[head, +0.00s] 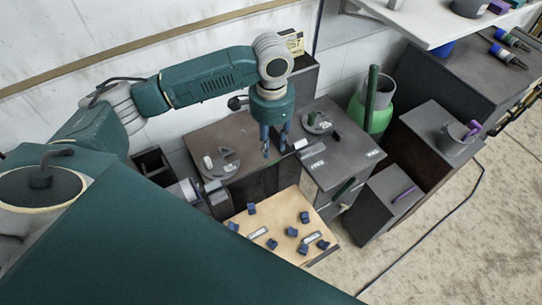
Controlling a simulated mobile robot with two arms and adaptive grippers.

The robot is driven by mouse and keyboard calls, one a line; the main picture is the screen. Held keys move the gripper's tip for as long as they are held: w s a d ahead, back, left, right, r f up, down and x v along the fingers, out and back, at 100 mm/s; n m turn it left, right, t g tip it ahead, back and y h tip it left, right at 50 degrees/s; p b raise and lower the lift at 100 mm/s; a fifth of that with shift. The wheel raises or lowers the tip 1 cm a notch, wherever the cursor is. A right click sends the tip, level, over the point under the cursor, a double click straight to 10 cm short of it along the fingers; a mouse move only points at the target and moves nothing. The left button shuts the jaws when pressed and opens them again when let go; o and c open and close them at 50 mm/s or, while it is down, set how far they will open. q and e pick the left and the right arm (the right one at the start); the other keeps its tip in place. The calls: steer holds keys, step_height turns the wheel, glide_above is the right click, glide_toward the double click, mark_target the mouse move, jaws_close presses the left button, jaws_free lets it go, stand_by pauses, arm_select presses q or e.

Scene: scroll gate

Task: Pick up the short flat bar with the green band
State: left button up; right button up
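My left gripper (274,151) points down over the gap between two dark tables. Its two fingers are apart with nothing seen between them. A small upright piece with a greenish tint (311,119) stands on a round grey plate on the right table, to the right of the gripper. Two short flat pale bars, one at the left (257,232) and one at the right (312,237), lie on the wooden board below the gripper. The bands are too small to read, so I cannot tell which piece has the green band. My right gripper is out of view.
Several dark blue blocks (292,232) are scattered on the wooden board (275,212). The left table (225,135) bears a grey plate with pieces (221,163). A green container (378,118) and dark cabinets (430,130) stand at the right. Open floor lies at the lower right.

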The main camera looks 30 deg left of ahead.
mark_target(274, 162)
arm_select(q)
step_height(274, 162, down, 8)
steer(key=p, duration=0.2)
steer(key=shift+w+d, duration=0.3)
steer(key=shift+w, duration=0.05)
steer(key=shift+r, duration=0.1)
jaws_close()
